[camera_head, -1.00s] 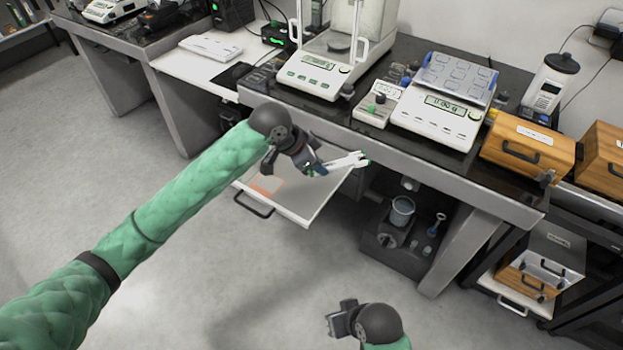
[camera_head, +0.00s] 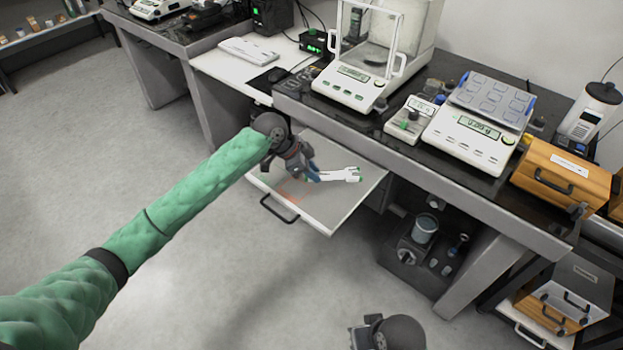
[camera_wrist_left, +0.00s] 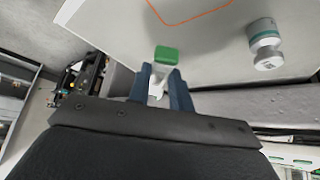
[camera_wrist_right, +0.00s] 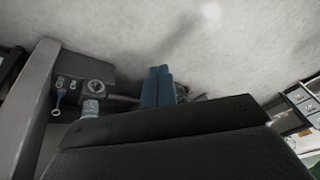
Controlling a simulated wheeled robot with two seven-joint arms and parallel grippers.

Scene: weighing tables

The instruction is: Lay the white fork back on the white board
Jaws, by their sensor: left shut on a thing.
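My left gripper (camera_head: 314,174) is shut on the white fork (camera_head: 340,175), which has green tips. It holds the fork over the white board (camera_head: 335,212), a pulled-out panel with a black handle and an orange outline. The left wrist view shows a green-tipped end of the fork (camera_wrist_left: 166,56) between the two fingers (camera_wrist_left: 162,90), with the board (camera_wrist_left: 210,65) beyond. I cannot tell whether the fork touches the board. My right gripper (camera_head: 358,338) is low at the bottom of the head view, away from the board; its fingers (camera_wrist_right: 158,88) are together and empty.
The dark bench (camera_head: 390,135) above the board bears a glass-shielded balance (camera_head: 350,82) and a flat scale (camera_head: 470,135). Wooden boxes (camera_head: 560,175) stand at right. Open floor lies in front.

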